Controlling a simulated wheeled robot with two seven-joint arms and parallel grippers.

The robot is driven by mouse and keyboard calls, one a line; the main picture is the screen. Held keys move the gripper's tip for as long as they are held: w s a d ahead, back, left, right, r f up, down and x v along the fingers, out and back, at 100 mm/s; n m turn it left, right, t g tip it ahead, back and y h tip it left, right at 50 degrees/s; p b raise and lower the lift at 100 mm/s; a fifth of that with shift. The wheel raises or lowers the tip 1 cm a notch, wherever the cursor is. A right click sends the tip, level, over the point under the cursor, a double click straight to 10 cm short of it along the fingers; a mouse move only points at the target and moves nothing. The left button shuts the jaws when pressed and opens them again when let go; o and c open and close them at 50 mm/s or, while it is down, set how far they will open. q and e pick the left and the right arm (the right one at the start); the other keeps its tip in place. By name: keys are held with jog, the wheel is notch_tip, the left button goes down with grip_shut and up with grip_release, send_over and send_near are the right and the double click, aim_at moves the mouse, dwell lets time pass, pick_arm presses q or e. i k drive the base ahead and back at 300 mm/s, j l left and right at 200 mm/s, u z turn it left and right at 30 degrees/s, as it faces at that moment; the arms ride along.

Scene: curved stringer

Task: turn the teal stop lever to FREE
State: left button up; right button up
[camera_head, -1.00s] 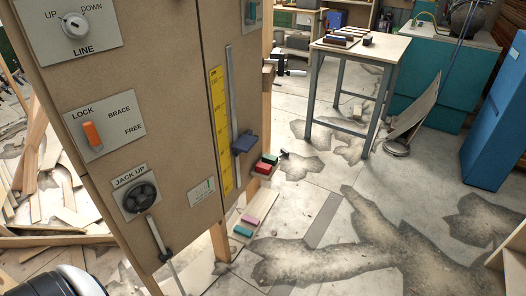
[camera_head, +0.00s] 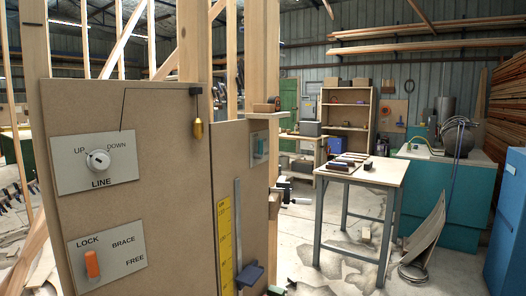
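A small plate with a teal lever (camera_head: 260,147) is at the right edge of the brown panel (camera_head: 165,200), below a small wooden ledge. I see it at a steep angle, and its lettering is too small to read, so I cannot tell its setting. An orange lever (camera_head: 92,264) stands upright on a separate plate marked LOCK, BRACE and FREE, under the word LOCK. Neither of my grippers is in view.
A white knob (camera_head: 98,160) sits on the LINE plate. A brass plumb bob (camera_head: 198,131) hangs from the panel top. A yellow scale (camera_head: 225,245) and blue slider (camera_head: 250,275) are lower right.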

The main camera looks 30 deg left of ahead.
aim_at(259, 156)
jog(key=i+u, duration=0.15)
jog(key=u, duration=0.45)
jog(key=i+l+u, duration=0.7)
jog(key=i+l, duration=0.2)
jog(key=l, duration=0.2)
jog(key=i+l, duration=0.25)
jog(key=l, duration=0.15)
jog(key=i+l, duration=0.5)
jog(key=l, duration=0.25)
